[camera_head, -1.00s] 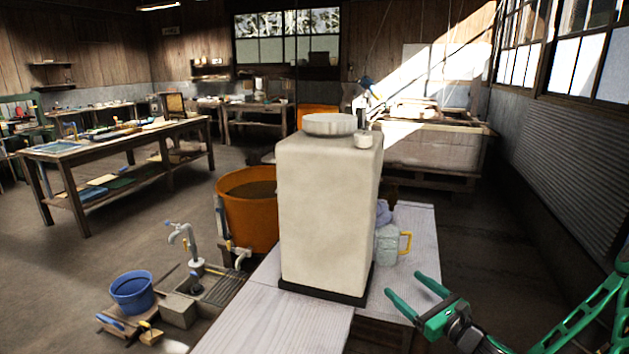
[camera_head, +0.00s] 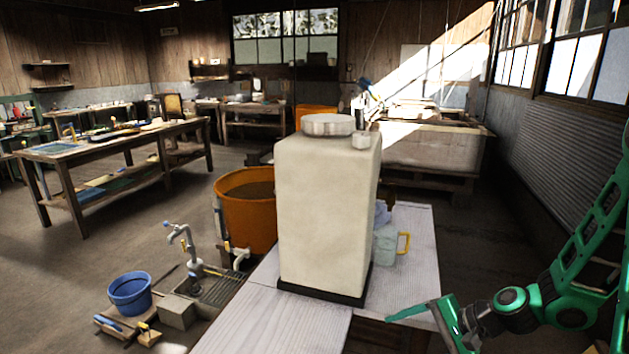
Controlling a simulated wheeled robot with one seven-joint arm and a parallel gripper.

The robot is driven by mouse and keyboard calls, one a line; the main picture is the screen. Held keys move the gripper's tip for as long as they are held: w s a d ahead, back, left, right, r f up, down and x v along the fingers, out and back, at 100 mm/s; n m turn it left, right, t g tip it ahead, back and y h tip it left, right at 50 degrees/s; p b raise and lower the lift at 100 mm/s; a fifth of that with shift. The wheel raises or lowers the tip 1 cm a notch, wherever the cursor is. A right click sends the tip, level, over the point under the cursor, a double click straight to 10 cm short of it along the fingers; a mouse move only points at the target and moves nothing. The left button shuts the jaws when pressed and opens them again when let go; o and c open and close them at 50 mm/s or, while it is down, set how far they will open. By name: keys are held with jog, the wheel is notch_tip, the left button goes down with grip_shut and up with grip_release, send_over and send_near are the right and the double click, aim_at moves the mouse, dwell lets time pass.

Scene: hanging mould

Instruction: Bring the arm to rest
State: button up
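My gripper (camera_head: 412,312) is at the lower right, low beside the front right of the pale bench. One green finger points left and the palm stands on edge. The finger sits at the upper end of the palm, so the gripper looks open; the other finger is not visible at the bottom edge. I see nothing held in it. My green arm (camera_head: 566,303) runs from the gripper up the right edge of the picture.
A tall pale block (camera_head: 325,215) with a round disc (camera_head: 330,125) on top stands on the pale bench (camera_head: 285,320). A jug with a yellow handle (camera_head: 386,245) is beside it. An orange tub (camera_head: 246,215) stands behind left. Corrugated wall (camera_head: 560,160) lines the right.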

jog(key=s+d+r+n+g+h, duration=0.35)
jog(key=s+d+r+h, duration=0.3)
jog(key=s+d, duration=0.55)
jog(key=s+d+r+h, duration=0.2)
jog(key=s+d+r, duration=0.5)
jog(key=s+r, duration=0.3)
jog(key=s, duration=0.3)
jog(key=shift+s+r+n+g, duration=0.15)
jog(key=shift+r+n+g, duration=0.2)
jog(key=shift+w+f, duration=0.25)
jog(key=shift+w, duration=0.4)
jog(key=shift+c, duration=0.7)
